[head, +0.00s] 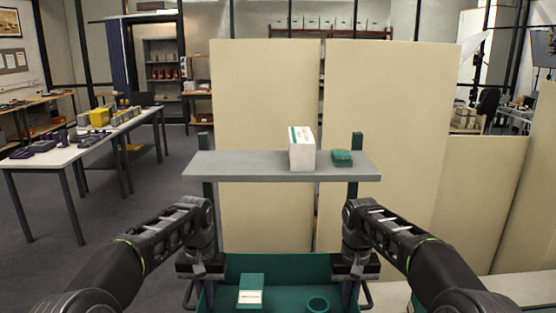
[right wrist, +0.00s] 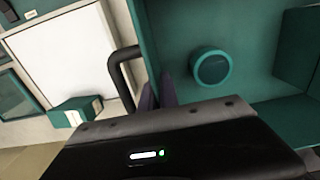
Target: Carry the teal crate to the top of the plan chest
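The teal crate (head: 280,263) is at the bottom of the head view, cut off by the lower edge. Inside it are a teal box with a white label (head: 251,281) and a round teal cup-like item (head: 318,304). My left gripper (head: 206,290) is at the crate's left wall and my right gripper (head: 349,290) at its right wall. In the right wrist view the right fingers (right wrist: 159,93) sit close together astride the crate's wall, beside a dark handle (right wrist: 118,75). They look shut on the wall. The left fingertips are partly hidden. I cannot pick out the plan chest with certainty.
A grey shelf (head: 240,166) on teal posts stands ahead, bearing a white box (head: 302,150) and a small green box (head: 342,157). Tall beige panels (head: 390,110) stand behind it. A white table (head: 75,155) with items is at left, with open floor (head: 150,190) beside it.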

